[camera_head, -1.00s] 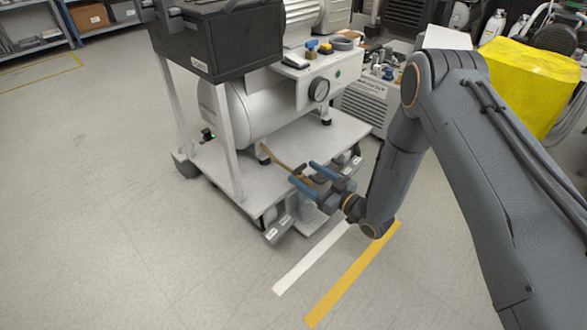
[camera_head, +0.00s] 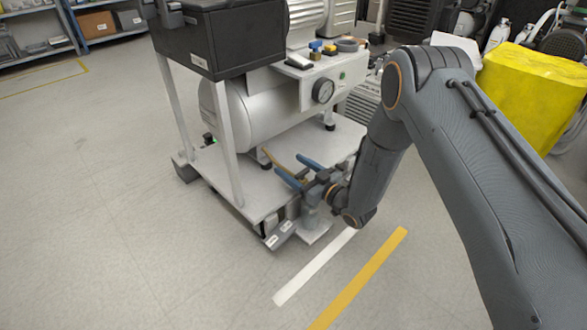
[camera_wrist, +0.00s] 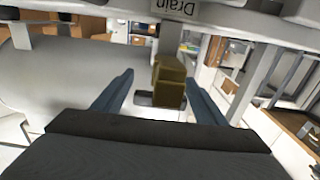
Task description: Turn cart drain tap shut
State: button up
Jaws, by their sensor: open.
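The cart (camera_head: 238,185) carries a silver compressor tank (camera_head: 262,105). A thin yellow-brass piece, seemingly the drain tap's lever (camera_head: 268,157), shows below the tank, partly hidden by my gripper. In the wrist view a brass tap body (camera_wrist: 170,82) stands between the fingers, nearer the right one. An upside-down label reading "Drain" (camera_wrist: 176,6) is above it. My gripper (camera_head: 288,163) is open, its blue fingers low over the cart deck and pointing at the tank's underside. The wrist view shows the open gripper (camera_wrist: 160,77) around the brass body; I cannot tell whether either finger touches it.
A black box (camera_head: 222,45) sits on the cart's upper frame. A pressure gauge (camera_head: 323,91) is on the panel above. A yellow-covered block (camera_head: 525,90) stands at the right. Floor at the left is clear; white (camera_head: 315,266) and yellow (camera_head: 360,277) stripes mark the floor in front.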

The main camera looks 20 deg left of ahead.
jog(key=shift+c, duration=0.5)
jog(key=c, duration=1)
jog(key=shift+o, duration=0.2)
